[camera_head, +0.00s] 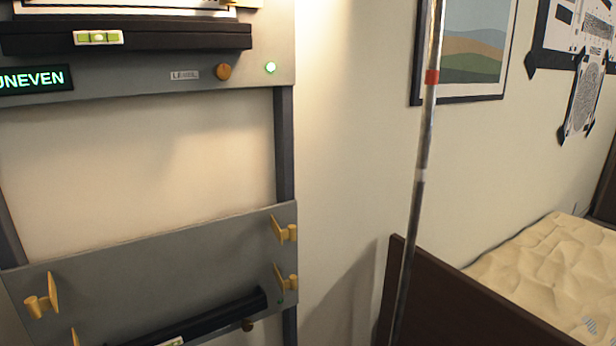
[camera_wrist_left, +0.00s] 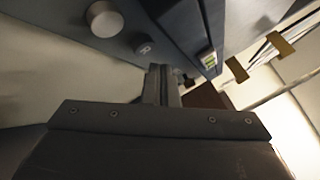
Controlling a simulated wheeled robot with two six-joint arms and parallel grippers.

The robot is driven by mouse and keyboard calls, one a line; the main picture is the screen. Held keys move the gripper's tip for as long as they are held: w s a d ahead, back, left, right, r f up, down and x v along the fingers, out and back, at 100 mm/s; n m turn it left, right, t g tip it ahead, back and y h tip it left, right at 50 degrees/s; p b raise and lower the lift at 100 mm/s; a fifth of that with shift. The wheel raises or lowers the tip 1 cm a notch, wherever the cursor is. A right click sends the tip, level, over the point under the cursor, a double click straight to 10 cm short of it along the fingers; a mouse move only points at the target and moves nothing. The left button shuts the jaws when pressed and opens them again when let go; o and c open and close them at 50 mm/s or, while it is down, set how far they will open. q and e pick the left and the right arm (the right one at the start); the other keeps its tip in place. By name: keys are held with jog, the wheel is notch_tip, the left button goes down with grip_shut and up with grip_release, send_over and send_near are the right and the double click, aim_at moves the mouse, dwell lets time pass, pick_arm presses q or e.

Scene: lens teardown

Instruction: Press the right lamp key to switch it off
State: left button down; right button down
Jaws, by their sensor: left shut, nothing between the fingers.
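In the head view, a grey upper panel (camera_head: 150,85) carries a green-lit display (camera_head: 35,80) reading UNEVEN, a small label (camera_head: 185,75), a brown-orange round knob (camera_head: 224,72) and a glowing green light (camera_head: 270,67). I cannot tell which part, if any, is the right lamp key. In the left wrist view my left gripper (camera_wrist_left: 160,74) is shut and empty, its fingers pointing toward a grey panel (camera_wrist_left: 165,25). That panel has a pale round knob (camera_wrist_left: 103,18) and a small round piece (camera_wrist_left: 143,48). Whether the fingertips touch anything is unclear. My right gripper is not in view.
A dark bar with a green level vial (camera_head: 98,38) crosses the upper panel. A lower grey panel (camera_head: 180,255) has yellow brackets (camera_head: 284,230). A thin pole (camera_head: 418,180) stands to the right, before a bed (camera_head: 550,265) and a framed picture (camera_head: 467,45).

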pick_arm(q)
jog(key=shift+w, duration=0.1)
jog(key=shift+w+a, duration=0.2)
jog(key=shift+w, duration=0.1)
jog(key=shift+w+a+b, duration=0.25)
jog(key=shift+w+b, duration=0.15)
jog(key=shift+b, duration=0.05)
dwell(0.6)
jog(key=shift+s+d, duration=0.1)
jog(key=shift+s, duration=0.05)
jog(key=shift+s+d, duration=0.4)
jog(key=shift+s, duration=0.25)
jog(key=shift+s+d+p, duration=0.2)
jog(key=shift+s+d, duration=0.3)
jog(key=shift+s, duration=0.35)
jog(key=shift+s+d+p, duration=0.25)
jog(key=shift+s+d, duration=0.3)
jog(key=shift+s, duration=0.3)
jog(key=shift+s+d+p, duration=0.2)
jog(key=shift+s+d, duration=0.3)
jog(key=shift+s, duration=0.35)
